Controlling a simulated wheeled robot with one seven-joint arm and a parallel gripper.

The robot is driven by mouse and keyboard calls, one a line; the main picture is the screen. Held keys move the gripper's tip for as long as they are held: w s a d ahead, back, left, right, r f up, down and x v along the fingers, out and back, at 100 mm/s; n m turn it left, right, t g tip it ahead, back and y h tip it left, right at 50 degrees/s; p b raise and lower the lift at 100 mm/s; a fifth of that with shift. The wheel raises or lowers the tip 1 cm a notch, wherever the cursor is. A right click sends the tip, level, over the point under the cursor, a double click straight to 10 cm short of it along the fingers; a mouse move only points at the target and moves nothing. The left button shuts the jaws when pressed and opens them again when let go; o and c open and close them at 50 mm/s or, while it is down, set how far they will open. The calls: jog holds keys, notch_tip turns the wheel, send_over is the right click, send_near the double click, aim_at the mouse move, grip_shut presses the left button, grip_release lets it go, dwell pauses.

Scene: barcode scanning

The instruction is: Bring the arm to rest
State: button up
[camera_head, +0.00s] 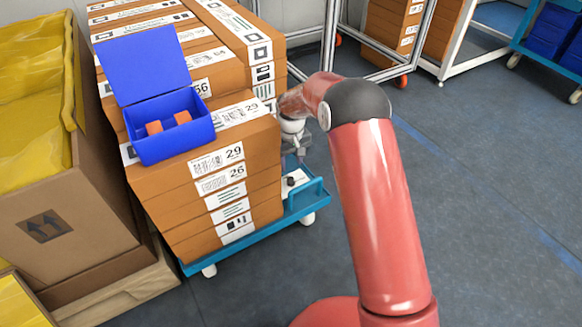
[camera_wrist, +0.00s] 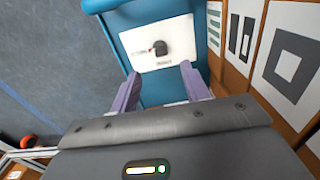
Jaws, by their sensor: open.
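My gripper (camera_wrist: 160,85) is open, with its two purple-grey fingers apart and nothing between them in the wrist view. It points down toward the teal cart (camera_wrist: 116,20). A white sheet (camera_wrist: 140,35) with a small black object (camera_wrist: 160,47) lies on the cart beyond the fingertips. In the head view my red arm reaches forward, and my gripper (camera_head: 294,158) is beside the right side of the box stack (camera_head: 235,195), partly hidden by the arm. I cannot tell whether it touches the boxes.
An open blue box (camera_head: 175,140) with orange items stands on the stack. A large carton with yellow bags (camera_head: 50,225) is at left. Metal racks (camera_head: 400,60) stand behind. The blue-grey floor (camera_head: 490,200) at right is clear. Labelled boxes (camera_wrist: 262,50) rise close at right in the wrist view.

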jog(key=shift+r, duration=0.4)
jog(key=s+d+r+m+t+p, duration=0.15)
jog(key=s+d+r, duration=0.25)
jog(key=r, duration=0.6)
jog(key=s+d+r+m+p, duration=0.15)
jog(key=s+d+r, duration=0.3)
jog(key=r, duration=0.45)
jog(key=s+d+r+t+p, duration=0.1)
jog(key=s+d+r+p, duration=0.3)
jog(key=r, duration=0.6)
jog(key=s+d+r+m+t+p, duration=0.1)
jog(key=s+d+r, duration=0.1)
jog(key=s, duration=0.5)
jog(key=s+d+r+m+t+p, duration=0.1)
jog(key=s+d+r, duration=0.1)
jog(key=s, duration=0.6)
jog(key=s+d+r+m+t+p, duration=0.1)
jog(key=s+d+r, duration=0.1)
jog(key=s, duration=0.5)
jog(key=shift+s+d+r+m+p, duration=0.15)
jog(key=shift+s+r+m+p, duration=0.15)
jog(key=shift+r, duration=0.6)
jog(key=shift+c, duration=0.5)
